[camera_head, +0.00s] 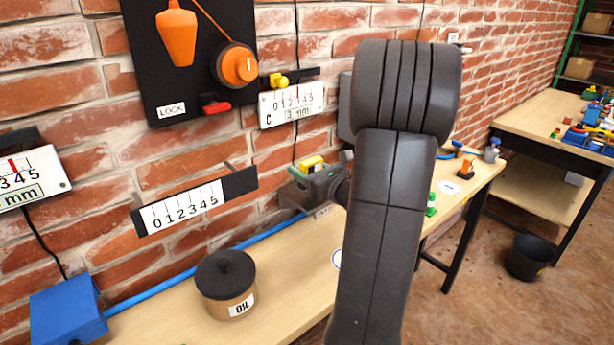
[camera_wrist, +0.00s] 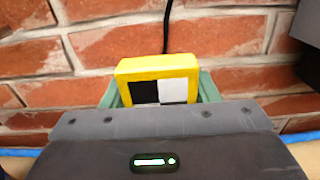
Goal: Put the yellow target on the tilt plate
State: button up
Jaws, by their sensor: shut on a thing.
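The yellow target (camera_head: 313,162) is a small block up at the wall, between the fingers of my gripper (camera_head: 322,170). In the wrist view the yellow target (camera_wrist: 158,68) shows a yellow rim and a black-and-white checkered face. Green finger parts stand on both sides of it, and my gripper is shut on it. Its lower part is hidden by my gripper body. A grey bracket (camera_head: 291,196) with a small label shows just below my gripper in the head view. I cannot tell for sure whether it is the tilt plate, as my arm and gripper hide much there.
The wooden bench (camera_head: 290,262) runs along the brick wall. On it stand an oil pot (camera_head: 226,287) with a black lid, a blue box (camera_head: 68,312) and a blue hose (camera_head: 150,295). Scales (camera_head: 190,208) hang on the wall. A black bin (camera_head: 527,258) stands on the floor at right.

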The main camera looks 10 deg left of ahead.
jog(key=shift+f, duration=0.95)
jog(key=shift+f, duration=0.15)
jog(key=o, duration=1.1)
jog(key=b+v, duration=0.1)
jog(key=v, duration=1.1)
